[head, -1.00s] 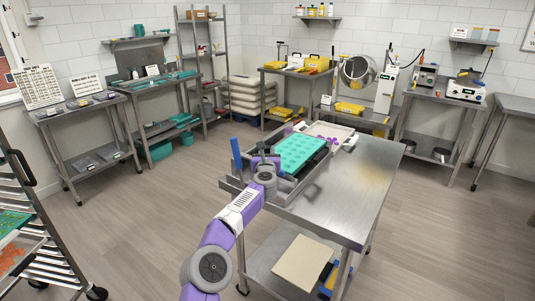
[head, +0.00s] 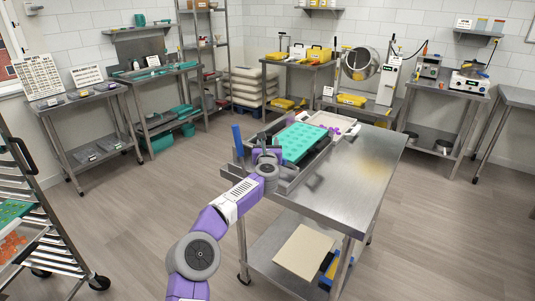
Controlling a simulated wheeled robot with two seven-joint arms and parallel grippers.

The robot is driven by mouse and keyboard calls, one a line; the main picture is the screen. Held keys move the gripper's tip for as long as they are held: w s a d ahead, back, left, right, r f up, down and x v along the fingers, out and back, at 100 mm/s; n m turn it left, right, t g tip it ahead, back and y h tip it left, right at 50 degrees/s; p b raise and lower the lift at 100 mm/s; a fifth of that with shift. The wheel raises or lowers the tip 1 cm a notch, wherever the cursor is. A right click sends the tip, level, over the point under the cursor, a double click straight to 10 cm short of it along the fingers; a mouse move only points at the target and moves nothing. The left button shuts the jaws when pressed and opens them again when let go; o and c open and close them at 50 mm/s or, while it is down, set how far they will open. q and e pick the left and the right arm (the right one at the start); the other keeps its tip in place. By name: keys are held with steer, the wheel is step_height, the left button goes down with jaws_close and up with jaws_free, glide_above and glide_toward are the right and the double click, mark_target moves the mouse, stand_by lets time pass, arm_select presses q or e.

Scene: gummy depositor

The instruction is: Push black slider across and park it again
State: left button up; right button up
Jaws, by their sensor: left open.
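The depositor's grey metal frame (head: 288,181) stands on the steel table in the middle of the head view. A teal mould tray (head: 298,142) with rows of cavities lies in it. My left arm, purple and white, reaches up to the frame's near left part. My left gripper (head: 266,154) is open beside the tray's left end; its fingertips are small and partly hidden by the wrist. The black slider cannot be made out clearly; the wrist may cover it. My right gripper is not in view.
A blue upright piece (head: 238,140) stands at the frame's left end. A pale tray (head: 326,122) with purple pieces lies behind. The table's right part (head: 365,165) is bare. A rack (head: 45,235) stands at left. A cream board (head: 304,251) lies on the lower shelf.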

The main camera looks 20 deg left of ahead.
arm_select(q)
steer(key=v, duration=0.3)
steer(key=shift+b, duration=0.35)
steer(key=shift+v, duration=1.15)
steer(key=shift+f, duration=0.1)
